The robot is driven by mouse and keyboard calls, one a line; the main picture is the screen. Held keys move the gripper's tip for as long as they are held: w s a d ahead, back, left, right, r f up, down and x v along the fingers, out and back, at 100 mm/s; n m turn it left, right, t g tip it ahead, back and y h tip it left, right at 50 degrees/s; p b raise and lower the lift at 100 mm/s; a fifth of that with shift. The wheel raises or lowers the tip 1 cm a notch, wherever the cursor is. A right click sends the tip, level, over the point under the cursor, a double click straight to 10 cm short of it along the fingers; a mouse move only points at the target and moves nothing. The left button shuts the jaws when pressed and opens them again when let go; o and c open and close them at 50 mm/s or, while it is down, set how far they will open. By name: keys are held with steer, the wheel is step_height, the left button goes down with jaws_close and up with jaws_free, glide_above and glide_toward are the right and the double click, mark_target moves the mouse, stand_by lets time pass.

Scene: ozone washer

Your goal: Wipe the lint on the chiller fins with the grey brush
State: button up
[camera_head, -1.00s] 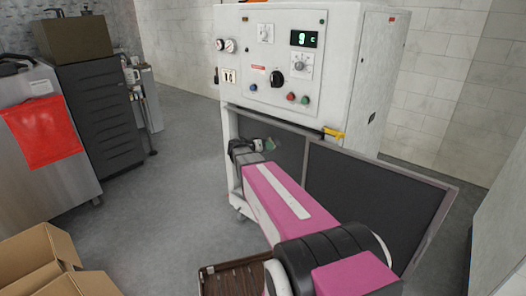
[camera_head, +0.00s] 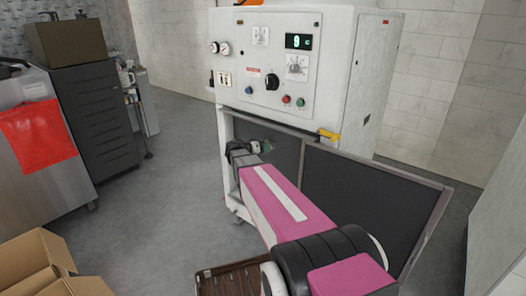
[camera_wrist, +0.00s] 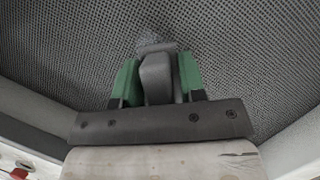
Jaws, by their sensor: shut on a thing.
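The grey brush (camera_wrist: 156,77) is between the two green fingers of my gripper (camera_wrist: 156,82) in the wrist view. My gripper is shut on it. The brush's far end lies against or just in front of the dark meshed chiller fins (camera_wrist: 250,60); I cannot tell if it touches. A fuzzy grey patch, likely lint (camera_wrist: 150,42), shows at the brush's tip. In the head view my gripper (camera_head: 266,147) is at the left part of the dark fin panel (camera_head: 345,195), low on the white chiller (camera_head: 285,60). The brush is not clear there.
A hinged framed panel swings out to the right of the chiller, with a yellow latch (camera_head: 329,135) above it. A red cloth (camera_head: 38,130) hangs on a steel cabinet at left. Open cardboard boxes (camera_head: 35,262) stand at lower left. The floor (camera_head: 165,200) between is clear.

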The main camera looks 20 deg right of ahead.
steer(key=shift+w+d, duration=0.55)
steer(key=shift+d, duration=0.3)
stand_by(0.4)
steer(key=shift+s+d, duration=0.5)
steer(key=shift+s, duration=0.4)
steer(key=shift+s+d, duration=0.5)
steer(key=shift+s, duration=0.35)
steer(key=shift+w+d, duration=0.15)
steer(key=shift+w+a, duration=0.35)
steer(key=shift+w, duration=0.35)
steer(key=shift+w+a, duration=0.35)
steer(key=shift+w, duration=0.35)
steer(key=shift+w+a, duration=0.25)
steer(key=shift+w, duration=0.2)
steer(key=shift+c, duration=0.7)
steer(key=shift+s+a, duration=0.1)
steer(key=shift+a, duration=0.05)
